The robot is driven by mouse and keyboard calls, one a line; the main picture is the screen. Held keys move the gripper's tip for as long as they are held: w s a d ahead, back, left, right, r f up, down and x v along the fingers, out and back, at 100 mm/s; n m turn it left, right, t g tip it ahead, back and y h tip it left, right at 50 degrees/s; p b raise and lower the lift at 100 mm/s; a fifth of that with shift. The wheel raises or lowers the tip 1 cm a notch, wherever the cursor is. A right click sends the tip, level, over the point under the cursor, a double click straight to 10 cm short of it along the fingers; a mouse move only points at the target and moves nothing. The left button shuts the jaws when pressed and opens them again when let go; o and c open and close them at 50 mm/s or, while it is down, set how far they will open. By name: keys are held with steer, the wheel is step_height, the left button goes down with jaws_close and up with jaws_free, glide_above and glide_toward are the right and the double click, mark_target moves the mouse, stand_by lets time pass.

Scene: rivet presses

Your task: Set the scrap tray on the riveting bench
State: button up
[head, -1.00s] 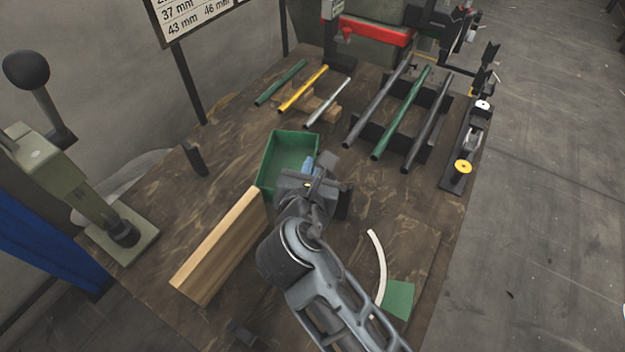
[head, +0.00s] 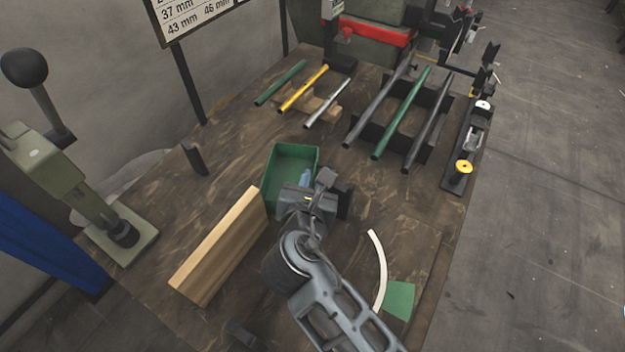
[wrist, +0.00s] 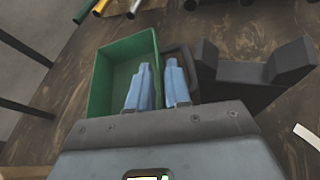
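The scrap tray is a green, open-topped box (head: 268,172) on or just above the riveting bench (head: 230,130), beyond the wooden block. I cannot tell whether its base touches the bench. My gripper (head: 306,178) is at the tray's near right side. In the wrist view, the tray (wrist: 100,85) appears empty. The blue fingertips of my gripper (wrist: 160,75) straddle its right wall, one inside and one outside, closed on it. My gripper hides the tray's near corner in the head view.
A wooden block (head: 220,245) lies close to the tray's near left. Rods on a dark rack (head: 400,115) and short rods (head: 303,88) lie beyond. A lever press (head: 95,205) stands left. A white arc and green piece (head: 399,299) lie right of my arm.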

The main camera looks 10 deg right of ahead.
steer(key=v, duration=1.2)
steer(key=shift+r, duration=0.1)
steer(key=shift+d, duration=0.1)
